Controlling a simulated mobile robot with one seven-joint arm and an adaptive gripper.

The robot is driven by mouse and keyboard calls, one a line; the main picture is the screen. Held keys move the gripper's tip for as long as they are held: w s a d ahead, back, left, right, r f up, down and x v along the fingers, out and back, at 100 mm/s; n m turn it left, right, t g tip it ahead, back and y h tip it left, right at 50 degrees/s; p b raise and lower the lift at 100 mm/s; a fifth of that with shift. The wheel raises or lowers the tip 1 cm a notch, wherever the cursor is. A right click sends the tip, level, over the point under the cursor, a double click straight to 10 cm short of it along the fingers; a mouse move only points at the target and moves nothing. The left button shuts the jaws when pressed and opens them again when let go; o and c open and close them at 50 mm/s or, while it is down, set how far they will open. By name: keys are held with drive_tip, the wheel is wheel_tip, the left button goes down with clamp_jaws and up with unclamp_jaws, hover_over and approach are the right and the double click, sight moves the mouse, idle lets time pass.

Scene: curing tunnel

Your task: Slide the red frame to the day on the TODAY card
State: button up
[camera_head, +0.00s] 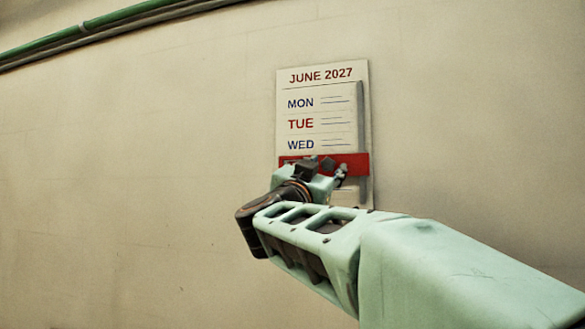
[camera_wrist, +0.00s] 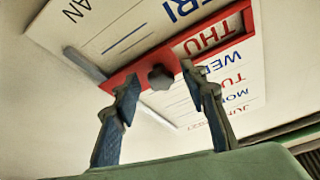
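The calendar board (camera_head: 340,92) hangs on the wall with the heading JUNE 2027 and rows MON, TUE and WED showing above my arm. The red frame (camera_head: 357,162) lies across the row below WED, partly hidden by my gripper. In the wrist view the red frame (camera_wrist: 122,76) surrounds the word THU, with FRI on the row beside it. A dark knob (camera_wrist: 160,78) stands out from the frame. My gripper (camera_wrist: 161,74) is open, its fingers on either side of the knob with visible gaps. No card reading TODAY can be made out.
A grey vertical rail (camera_head: 362,120) runs along the board's right side. Dark partial lettering (camera_wrist: 77,10) shows at the wrist view's upper left. A green pipe (camera_head: 85,27) crosses the wall at upper left. The wall around the board is otherwise bare.

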drive_tip(key=shift+w+d+r, duration=0.1)
drive_tip(key=shift+w, duration=0.05)
drive_tip(key=shift+c, duration=0.3)
clamp_jaws()
